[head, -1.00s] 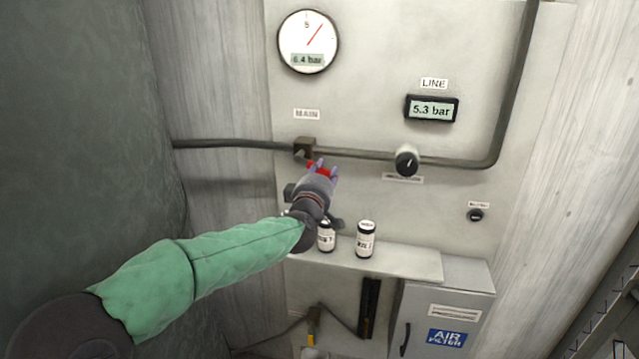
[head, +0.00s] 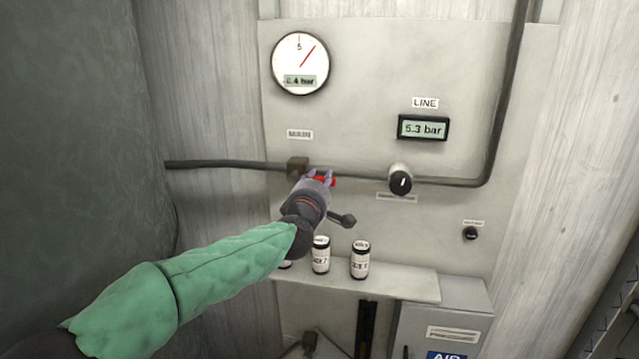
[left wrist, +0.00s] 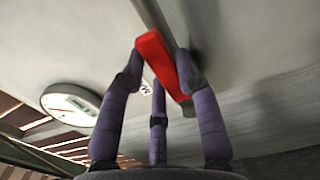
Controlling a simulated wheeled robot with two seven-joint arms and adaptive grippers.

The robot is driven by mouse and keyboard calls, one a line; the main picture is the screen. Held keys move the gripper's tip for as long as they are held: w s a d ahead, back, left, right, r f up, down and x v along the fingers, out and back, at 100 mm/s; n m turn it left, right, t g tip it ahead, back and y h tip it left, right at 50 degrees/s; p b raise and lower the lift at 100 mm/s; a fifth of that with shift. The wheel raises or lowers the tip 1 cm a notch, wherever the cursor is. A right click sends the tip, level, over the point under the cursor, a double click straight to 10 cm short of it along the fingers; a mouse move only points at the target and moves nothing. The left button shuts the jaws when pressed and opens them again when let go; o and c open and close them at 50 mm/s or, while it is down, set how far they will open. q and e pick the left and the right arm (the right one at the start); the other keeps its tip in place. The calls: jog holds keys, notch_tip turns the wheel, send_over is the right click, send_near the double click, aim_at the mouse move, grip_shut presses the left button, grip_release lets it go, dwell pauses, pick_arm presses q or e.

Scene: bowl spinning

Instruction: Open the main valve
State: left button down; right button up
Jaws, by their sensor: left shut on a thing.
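The main valve's brown block (head: 297,165) sits on the dark pipe under the MAIN label (head: 300,135). Its red handle (head: 329,182) shows just right of the block, close to the pipe line and partly hidden by my left gripper (head: 318,178). That gripper is shut on the handle. In the left wrist view, the purple fingers of my left gripper (left wrist: 160,75) are around the red handle (left wrist: 158,56), which lies close along the pipe (left wrist: 155,15). My right gripper is not in view.
A round gauge (head: 300,62) and a LINE display (head: 423,128) reading 5.3 bar are on the panel. A black knob (head: 400,182) is on the pipe to the right. Small canisters, including one (head: 360,259), stand on the shelf (head: 400,287) below my gripper.

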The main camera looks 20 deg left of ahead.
pick_arm(q)
jog(key=c, duration=0.9)
grip_release()
jog(key=v, duration=1.2)
jog(key=shift+r, duration=0.1)
